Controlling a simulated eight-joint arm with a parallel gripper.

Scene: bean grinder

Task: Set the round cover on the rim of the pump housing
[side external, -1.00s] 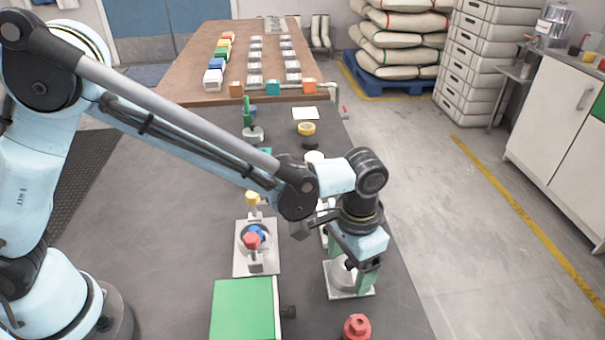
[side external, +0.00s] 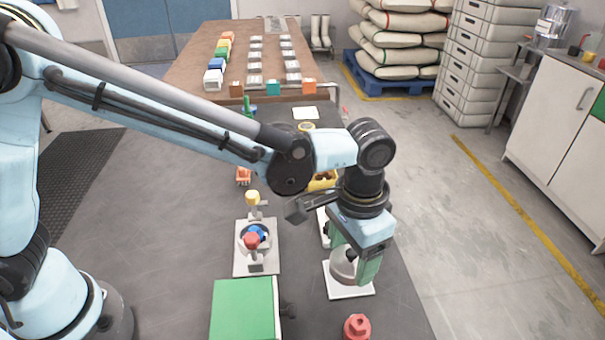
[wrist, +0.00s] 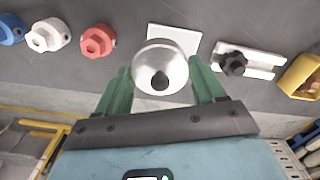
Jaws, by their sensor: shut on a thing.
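The round cover (wrist: 150,58) is a grey metal disc with a dark knob, held between the green fingers of my gripper (wrist: 160,82) in the wrist view. In the side view my gripper (side external: 356,268) holds the cover (side external: 344,266) just above a white square plate (side external: 350,292); the fingers partly hide it. What looks like the pump housing (side external: 241,240) is a grey round body on a pale base plate, left of my gripper. Blue and red parts show in and on it. I do not see it clearly in the wrist view.
A green-topped box (side external: 243,308) stands in front of the housing. A red knobbed part (side external: 357,328) stands at the near edge. A yellow-topped piece (side external: 253,198) is behind the housing. A bracket with a black knob (wrist: 234,64) and a yellow bin (wrist: 300,75) are close by.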

